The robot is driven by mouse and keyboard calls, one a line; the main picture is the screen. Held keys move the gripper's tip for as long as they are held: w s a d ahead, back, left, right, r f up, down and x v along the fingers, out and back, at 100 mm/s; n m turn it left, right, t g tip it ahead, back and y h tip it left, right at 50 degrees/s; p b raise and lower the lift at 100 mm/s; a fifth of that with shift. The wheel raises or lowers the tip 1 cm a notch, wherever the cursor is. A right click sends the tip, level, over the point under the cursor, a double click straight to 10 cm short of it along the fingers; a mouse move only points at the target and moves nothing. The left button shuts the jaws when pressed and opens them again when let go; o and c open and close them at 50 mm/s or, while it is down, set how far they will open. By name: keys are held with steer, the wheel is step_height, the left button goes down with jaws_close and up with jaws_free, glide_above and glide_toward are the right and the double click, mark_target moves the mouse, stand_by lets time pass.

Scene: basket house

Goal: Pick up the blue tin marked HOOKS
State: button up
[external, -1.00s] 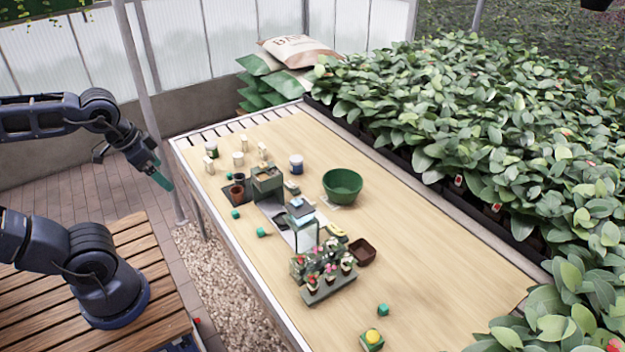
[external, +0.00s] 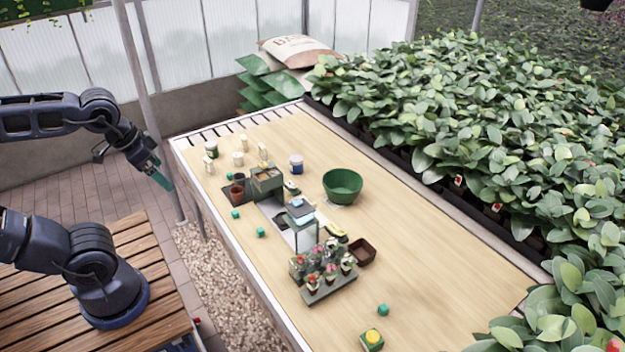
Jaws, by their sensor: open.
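A small blue tin with a white lid or top (external: 296,164) stands upright on the table, left of the green bowl. It is too small for me to read any marking, so I cannot tell whether it says HOOKS. My gripper (external: 162,181) is open and empty, with teal-coloured fingers pointing down and to the right. It is off the table's left edge, well apart from the tin. Nothing visible covers the tin.
The long wooden table (external: 430,270) holds a green bowl (external: 342,186), a green box (external: 267,180), a rack of small flower pots (external: 328,286) and a brown tray (external: 362,251). Several pale containers stand at the far left. Dense plants (external: 480,130) border the right side. The right foreground of the tabletop is mostly clear.

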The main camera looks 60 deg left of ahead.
steer(key=shift+c, duration=0.4)
steer(key=c, duration=0.3)
